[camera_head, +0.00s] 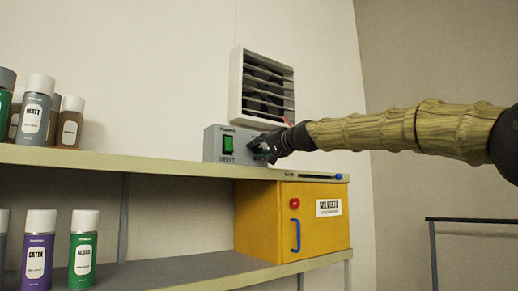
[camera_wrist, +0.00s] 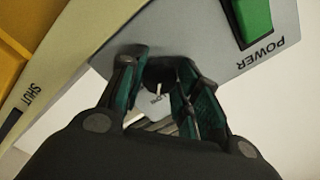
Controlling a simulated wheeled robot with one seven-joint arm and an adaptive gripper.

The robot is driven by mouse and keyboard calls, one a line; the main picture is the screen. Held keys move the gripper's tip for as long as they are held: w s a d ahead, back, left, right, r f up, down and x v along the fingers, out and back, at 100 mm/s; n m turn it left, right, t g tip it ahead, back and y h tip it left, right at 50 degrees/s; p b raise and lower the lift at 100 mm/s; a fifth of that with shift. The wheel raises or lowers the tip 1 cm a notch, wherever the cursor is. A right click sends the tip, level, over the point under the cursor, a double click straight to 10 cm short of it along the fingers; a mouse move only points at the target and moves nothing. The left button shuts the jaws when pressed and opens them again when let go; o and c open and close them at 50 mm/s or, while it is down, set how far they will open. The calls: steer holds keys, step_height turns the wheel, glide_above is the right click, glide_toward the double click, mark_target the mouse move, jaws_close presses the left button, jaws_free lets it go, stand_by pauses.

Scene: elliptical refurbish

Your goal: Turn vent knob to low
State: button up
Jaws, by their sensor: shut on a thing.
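The grey vent control box (camera_head: 213,143) stands on the upper shelf, with a green power switch (camera_head: 228,143) on its front and the word VENT below it. The box (camera_wrist: 215,45) fills much of the wrist view, with its green switch (camera_wrist: 250,18) at the top. My gripper (camera_head: 262,147) is at the right part of the box front. In the wrist view its fingers (camera_wrist: 160,85) are shut around the dark vent knob (camera_wrist: 158,74), which shows a white pointer mark. Most of the knob and some of the lettering around it are hidden by the fingers.
A louvred wall vent (camera_head: 266,88) is just above the box. A yellow cabinet (camera_head: 270,215) with a red knob and blue handle sits under the upper shelf (camera_head: 150,163). Spray cans (camera_head: 37,108) stand at the left. A dark rail (camera_head: 470,219) is at the lower right.

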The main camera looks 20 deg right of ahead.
stand_by(0.4)
steer(key=o, duration=1)
steer(key=shift+d, duration=0.15)
steer(key=shift+o, duration=0.2)
steer(key=shift+s, duration=0.1)
steer(key=v, duration=0.7)
steer(key=shift+s+d, duration=0.15)
steer(key=shift+s, duration=0.05)
